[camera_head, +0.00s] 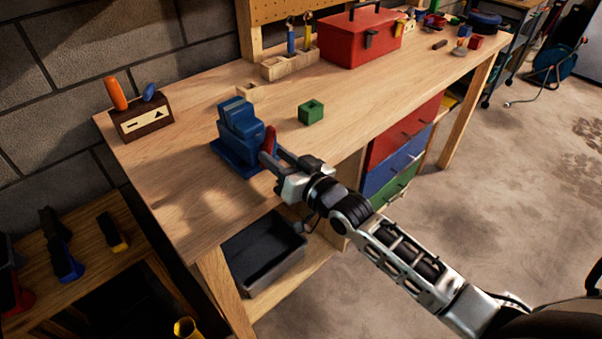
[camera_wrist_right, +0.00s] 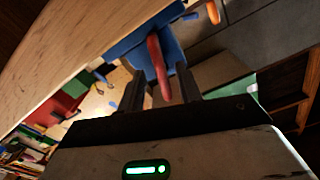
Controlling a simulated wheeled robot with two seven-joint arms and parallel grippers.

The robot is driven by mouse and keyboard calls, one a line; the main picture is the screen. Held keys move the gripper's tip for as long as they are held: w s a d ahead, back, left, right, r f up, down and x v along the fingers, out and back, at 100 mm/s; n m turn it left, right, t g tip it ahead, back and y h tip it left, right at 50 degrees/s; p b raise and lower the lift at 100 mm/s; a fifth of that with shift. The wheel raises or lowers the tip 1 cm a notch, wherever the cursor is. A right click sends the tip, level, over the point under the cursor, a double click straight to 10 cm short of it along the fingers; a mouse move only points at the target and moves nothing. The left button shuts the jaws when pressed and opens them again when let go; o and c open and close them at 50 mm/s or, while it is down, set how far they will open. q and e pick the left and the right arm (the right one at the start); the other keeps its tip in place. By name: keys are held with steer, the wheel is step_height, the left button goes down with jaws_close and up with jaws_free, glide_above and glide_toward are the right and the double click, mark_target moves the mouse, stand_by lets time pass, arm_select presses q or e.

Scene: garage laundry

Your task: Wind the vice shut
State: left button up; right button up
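The blue vice (camera_head: 238,128) stands at the near edge of the workbench, left of the middle in the head view. Its red handle (camera_head: 269,139) is on the side facing my right arm. My right gripper (camera_head: 271,160) is at the handle. In the right wrist view the red handle (camera_wrist_right: 157,62) reaches in between my two dark fingers (camera_wrist_right: 158,88), with a gap on each side. The fingers are apart, and the blue vice body (camera_wrist_right: 139,44) is beyond them. The gap between the jaws is hard to make out. My left gripper is not in view.
A green block (camera_head: 311,112) sits on the workbench (camera_head: 190,190) right of the vice. A wooden holder (camera_head: 146,122) with an orange-handled tool is at left. A red toolbox (camera_head: 357,40) stands at the back. A black bin (camera_head: 262,254) is on the shelf below.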

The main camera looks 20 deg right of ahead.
steer(key=b+v, duration=0.1)
steer(key=v, duration=1.4)
steer(key=shift+s+b, duration=0.2)
steer(key=shift+b, duration=0.15)
steer(key=s+a+f+g+h, duration=0.1)
steer(key=s+a+f+g, duration=0.1)
steer(key=f, duration=0.4)
steer(key=s+a+f+n+g+h, duration=0.1)
steer(key=s+a+f+g, duration=0.1)
steer(key=s+f, duration=0.2)
steer(key=s+a+f+n+g+h, duration=0.1)
steer(key=s+f+g, duration=0.1)
steer(key=f, duration=0.7)
steer(key=shift+s+a+g, duration=0.4)
steer(key=shift+s, duration=0.4)
